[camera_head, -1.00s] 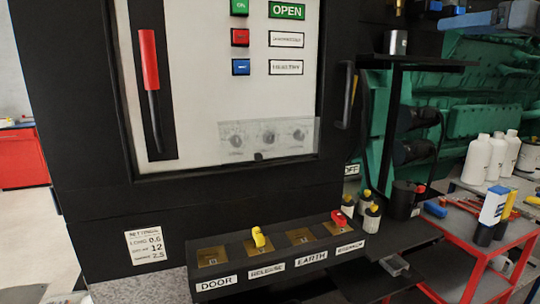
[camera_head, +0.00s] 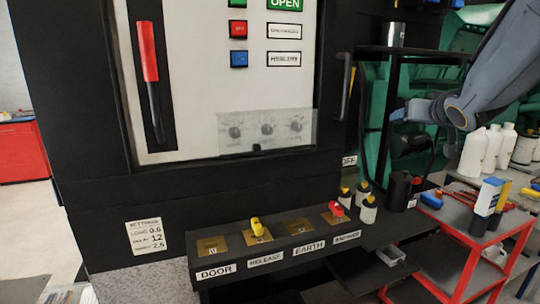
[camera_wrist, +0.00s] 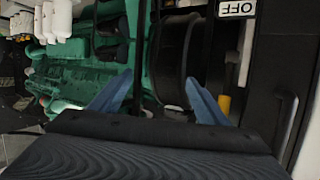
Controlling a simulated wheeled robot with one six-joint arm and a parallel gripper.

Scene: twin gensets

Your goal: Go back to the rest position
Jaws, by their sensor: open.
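My gripper (camera_head: 418,111) is at the right of the head view, in front of the green engine and beside the black cabinet. Its blue arm comes in from the upper right. In the wrist view the two blue fingers (camera_wrist: 158,100) are spread apart with nothing between them. The black interlock box (camera_head: 280,250) is below the cabinet, away from the gripper. A yellow key (camera_head: 256,227) stands in its RELEASE slot and a red key (camera_head: 337,208) in its BREAKER slot. The DOOR and EARTH slots look empty.
The black cabinet (camera_head: 90,205) has a red-handled lever (camera_head: 148,65). Several white bottles (camera_head: 474,153) stand below my arm. A red cart (camera_head: 455,240) holds tools at the lower right. A black frame (camera_head: 383,120) stands close to the gripper. Open floor (camera_head: 30,220) lies at the left.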

